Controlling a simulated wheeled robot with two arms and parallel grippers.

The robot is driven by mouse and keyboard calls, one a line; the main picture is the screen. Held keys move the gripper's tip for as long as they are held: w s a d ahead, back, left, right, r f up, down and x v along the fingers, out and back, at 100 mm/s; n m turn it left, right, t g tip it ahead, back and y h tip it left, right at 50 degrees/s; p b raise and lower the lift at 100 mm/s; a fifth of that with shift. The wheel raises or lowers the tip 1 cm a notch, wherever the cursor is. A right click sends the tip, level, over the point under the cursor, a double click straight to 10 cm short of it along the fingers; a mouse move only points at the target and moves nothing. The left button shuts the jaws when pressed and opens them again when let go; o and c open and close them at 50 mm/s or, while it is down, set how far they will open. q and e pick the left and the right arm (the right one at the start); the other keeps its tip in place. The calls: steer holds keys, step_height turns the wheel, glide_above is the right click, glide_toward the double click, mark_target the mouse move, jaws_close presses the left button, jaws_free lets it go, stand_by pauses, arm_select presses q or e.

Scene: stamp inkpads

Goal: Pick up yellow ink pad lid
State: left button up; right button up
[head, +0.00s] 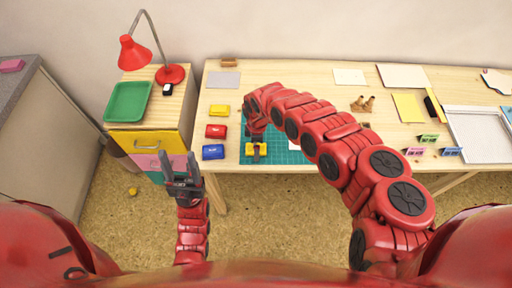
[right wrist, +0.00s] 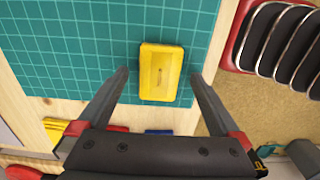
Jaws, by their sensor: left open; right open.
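A yellow rectangular piece, seemingly the ink pad lid (head: 249,149), lies on the green cutting mat (head: 285,157) near the table's front edge. In the right wrist view the lid (right wrist: 162,72) lies between the spread fingers of my right gripper (right wrist: 161,75), with a gap on each side. I cannot tell whether a pad is under it. In the head view my right gripper (head: 257,153) is over the lid and partly covers it. My left gripper (head: 182,166) is open and empty, in front of the drawer cabinet, away from the lid.
Yellow (head: 220,110), red (head: 216,131) and blue (head: 213,152) ink pads stand in a column left of the mat. A small cabinet (head: 150,140) with a green tray (head: 128,101) and a red lamp (head: 134,52) stands left of the table. Small stamps (head: 428,138) lie at right.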

steer(key=shift+f, duration=0.3)
steer(key=c, duration=1.4)
